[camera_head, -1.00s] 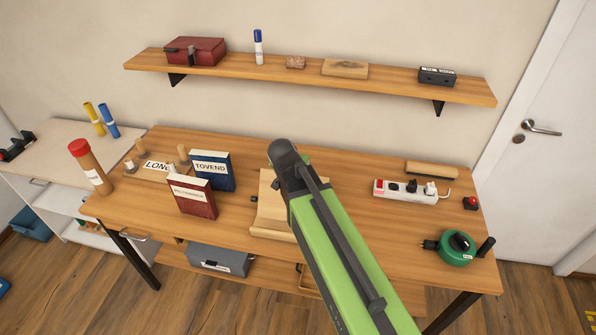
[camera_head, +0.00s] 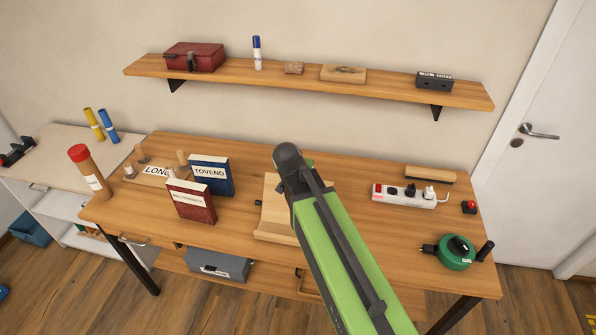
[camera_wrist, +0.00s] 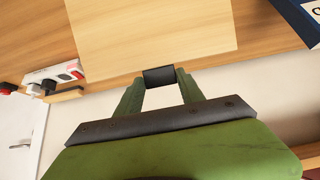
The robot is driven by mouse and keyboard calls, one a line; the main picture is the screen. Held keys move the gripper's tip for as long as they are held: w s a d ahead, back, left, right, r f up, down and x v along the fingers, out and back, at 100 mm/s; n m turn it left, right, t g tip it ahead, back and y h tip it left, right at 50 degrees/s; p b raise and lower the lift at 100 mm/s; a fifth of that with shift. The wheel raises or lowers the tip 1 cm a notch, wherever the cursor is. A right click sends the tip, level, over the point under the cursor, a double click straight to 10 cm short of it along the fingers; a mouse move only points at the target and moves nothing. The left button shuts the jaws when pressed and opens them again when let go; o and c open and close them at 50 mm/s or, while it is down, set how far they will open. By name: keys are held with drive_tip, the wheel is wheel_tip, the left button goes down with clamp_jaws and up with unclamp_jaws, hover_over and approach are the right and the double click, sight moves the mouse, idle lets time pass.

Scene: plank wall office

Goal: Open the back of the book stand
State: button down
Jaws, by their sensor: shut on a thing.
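The book stand (camera_head: 271,222) is pale wood and stands in the middle of the table, with a low ledge at its front. My arm covers its right part in the head view. In the wrist view its flat wooden panel (camera_wrist: 150,35) fills the upper middle. My gripper (camera_wrist: 158,80) has its two green fingers on either side of a short black grip (camera_wrist: 159,77) at the panel's edge and is shut on it. In the head view my gripper is mostly hidden behind my arm. I cannot tell the panel's exact tilt.
A red book (camera_head: 191,202) and a blue book (camera_head: 211,175) stand left of the stand. A power strip (camera_head: 408,194), a brush (camera_head: 431,175) and a green cable reel (camera_head: 456,252) are to the right. A wall shelf (camera_head: 300,81) runs above the table (camera_head: 350,180).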

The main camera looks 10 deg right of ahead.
drive_tip(key=c, duration=0.7)
unclamp_jaws()
